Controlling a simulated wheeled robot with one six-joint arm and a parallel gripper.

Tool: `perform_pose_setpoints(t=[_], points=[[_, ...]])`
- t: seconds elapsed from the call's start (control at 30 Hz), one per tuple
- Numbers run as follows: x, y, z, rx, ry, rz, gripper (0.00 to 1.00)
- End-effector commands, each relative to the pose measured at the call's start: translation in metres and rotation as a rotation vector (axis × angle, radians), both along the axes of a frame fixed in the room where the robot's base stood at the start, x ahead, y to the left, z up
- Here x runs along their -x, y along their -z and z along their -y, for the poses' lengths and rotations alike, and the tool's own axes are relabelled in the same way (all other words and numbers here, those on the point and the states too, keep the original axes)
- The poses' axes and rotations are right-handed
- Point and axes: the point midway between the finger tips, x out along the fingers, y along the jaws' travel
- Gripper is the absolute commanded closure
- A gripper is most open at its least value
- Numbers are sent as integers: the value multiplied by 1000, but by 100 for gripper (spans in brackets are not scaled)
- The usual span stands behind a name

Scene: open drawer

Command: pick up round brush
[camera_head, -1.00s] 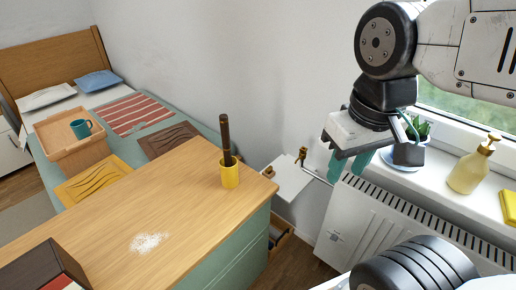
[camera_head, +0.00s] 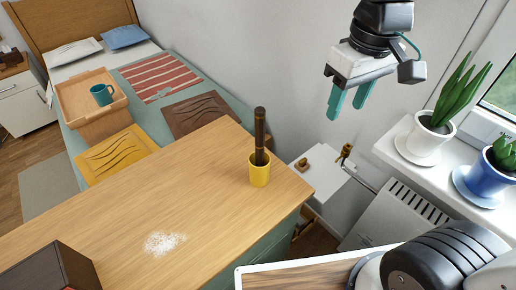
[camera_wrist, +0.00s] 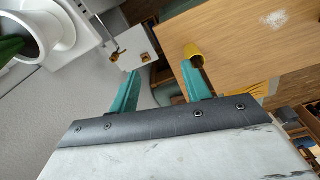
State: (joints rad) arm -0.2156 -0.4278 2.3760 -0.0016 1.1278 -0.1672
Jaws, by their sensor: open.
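A dark brown, upright stick-like thing (camera_head: 260,130), perhaps the round brush, stands in a yellow cup (camera_head: 260,175) near the right end of the wooden tabletop (camera_head: 195,185). The cup hides its lower end. My gripper (camera_head: 347,107) is open and empty, with its teal fingers pointing down, to the right of the cup and higher in the picture. In the wrist view the yellow cup (camera_wrist: 194,60) lies just beyond the right fingertip of my gripper (camera_wrist: 160,74). I cannot make out the brown thing clearly there.
A white shelf (camera_head: 325,183) beside the table holds a small wooden piece (camera_head: 301,164) and a brass-coloured thing (camera_head: 345,152). Potted plants (camera_head: 430,130) stand on the windowsill at right, above a radiator (camera_head: 395,215). White powder (camera_head: 165,243) and a dark box (camera_head: 50,270) are on the tabletop.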

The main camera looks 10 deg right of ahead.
Motion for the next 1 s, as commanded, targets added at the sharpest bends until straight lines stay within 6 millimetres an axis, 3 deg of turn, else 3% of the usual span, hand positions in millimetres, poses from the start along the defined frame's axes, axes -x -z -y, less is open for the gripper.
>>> perform_pose_setpoints(t=[0.1, 0.2, 0.4, 0.6, 1.0], points=[[-42, 14, -46, 11, -180, -29, 52], [-67, 29, -83, 19, -310, -44, 52], [-91, 54, -135, 27, -472, -58, 52], [-96, 67, -149, 29, -514, -62, 52], [-98, 118, -143, 30, -511, -65, 52]])
